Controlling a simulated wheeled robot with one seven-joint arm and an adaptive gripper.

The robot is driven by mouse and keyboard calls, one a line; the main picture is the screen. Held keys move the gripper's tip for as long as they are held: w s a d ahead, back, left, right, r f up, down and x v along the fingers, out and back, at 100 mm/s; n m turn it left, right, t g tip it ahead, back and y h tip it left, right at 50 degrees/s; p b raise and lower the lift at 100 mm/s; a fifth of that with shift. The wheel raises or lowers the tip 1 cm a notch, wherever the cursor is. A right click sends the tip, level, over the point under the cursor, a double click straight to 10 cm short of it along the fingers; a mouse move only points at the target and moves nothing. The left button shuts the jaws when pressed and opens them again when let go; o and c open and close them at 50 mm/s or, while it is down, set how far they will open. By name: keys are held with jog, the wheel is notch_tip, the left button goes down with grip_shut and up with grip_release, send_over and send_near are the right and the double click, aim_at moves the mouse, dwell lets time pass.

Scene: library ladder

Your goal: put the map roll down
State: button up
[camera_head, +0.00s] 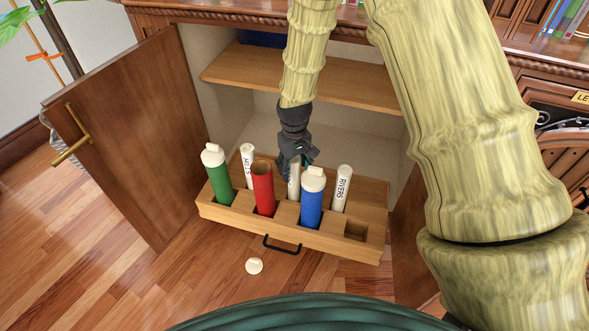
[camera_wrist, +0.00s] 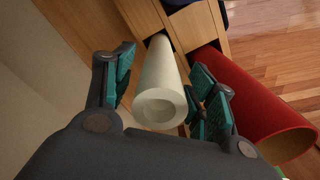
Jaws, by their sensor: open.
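A white map roll (camera_wrist: 160,88) stands in a compartment of the wooden drawer (camera_head: 350,247), its round hollow end facing the wrist camera. It lies between the two spread fingers of my open gripper (camera_wrist: 163,92), with a gap on each side. In the head view my gripper (camera_head: 296,164) is over the drawer's middle, and the roll (camera_head: 294,183) shows just below it, between the red and blue tubes. Two more white rolls stand in the back row: one with dark lettering (camera_head: 248,165) at left and one marked RIVERS (camera_head: 342,188) at right.
A green tube (camera_head: 218,180) and a blue tube (camera_head: 312,203) have white caps. The red tube (camera_head: 264,190) is open-topped, close beside my gripper. A white cap (camera_head: 254,266) lies on the floor. The cabinet door (camera_head: 115,140) stands open; a shelf (camera_head: 300,80) is above.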

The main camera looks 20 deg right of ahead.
notch_tip(320, 180, up, 11)
jog(key=p, duration=0.3)
jog(key=shift+f, duration=0.2)
